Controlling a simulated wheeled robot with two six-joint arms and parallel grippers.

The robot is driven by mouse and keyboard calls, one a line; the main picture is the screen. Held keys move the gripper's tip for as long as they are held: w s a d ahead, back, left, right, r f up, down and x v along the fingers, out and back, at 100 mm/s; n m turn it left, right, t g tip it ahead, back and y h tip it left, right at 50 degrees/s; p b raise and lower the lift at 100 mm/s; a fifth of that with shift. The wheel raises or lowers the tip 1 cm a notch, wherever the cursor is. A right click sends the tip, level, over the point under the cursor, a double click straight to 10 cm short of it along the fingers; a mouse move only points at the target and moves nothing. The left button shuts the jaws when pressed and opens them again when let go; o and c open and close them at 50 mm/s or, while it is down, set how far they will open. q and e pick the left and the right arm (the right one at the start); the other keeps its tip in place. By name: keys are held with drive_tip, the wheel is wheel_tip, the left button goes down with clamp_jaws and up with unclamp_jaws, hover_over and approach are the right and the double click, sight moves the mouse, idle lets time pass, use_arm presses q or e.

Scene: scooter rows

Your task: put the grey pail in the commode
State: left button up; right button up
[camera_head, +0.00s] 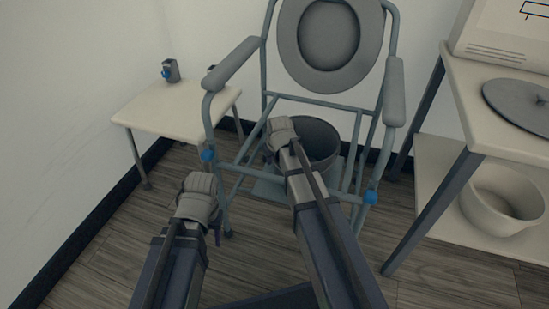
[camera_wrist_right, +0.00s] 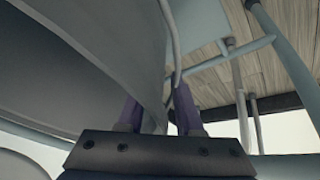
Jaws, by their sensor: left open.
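The commode (camera_head: 279,97) has a blue-grey tube frame, two padded arms and a raised oval seat. The grey pail (camera_head: 318,138) is low within its frame, between the front legs; I cannot tell what bears it. My right gripper (camera_head: 281,138) is at the pail's left rim, its fingers hidden in the head view. In the right wrist view the pail's wall (camera_wrist_right: 95,50) passes between the purple fingers of this gripper (camera_wrist_right: 156,108), which look closed on it. My left gripper (camera_head: 208,215) is open and empty, left of the commode's front leg.
A low cream table (camera_head: 175,113) with a small grey item (camera_head: 171,70) stands at the left wall. A shelf table (camera_head: 470,100) at the right holds a grey lid (camera_head: 520,100) above and a cream bowl (camera_head: 502,198) below. Bare wood floor lies in front.

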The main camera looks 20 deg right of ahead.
use_arm(q)
drive_tip(key=shift+r, duration=0.1)
use_arm(e)
drive_tip(key=shift+r, duration=0.1)
use_arm(q)
wheel_tip(320, 180, up, 11)
drive_tip(key=p, duration=1.1)
use_arm(e)
drive_tip(key=v, duration=1.2)
use_arm(q)
drive_tip(key=shift+r, duration=0.1)
use_arm(e)
drive_tip(key=shift+r, duration=0.1)
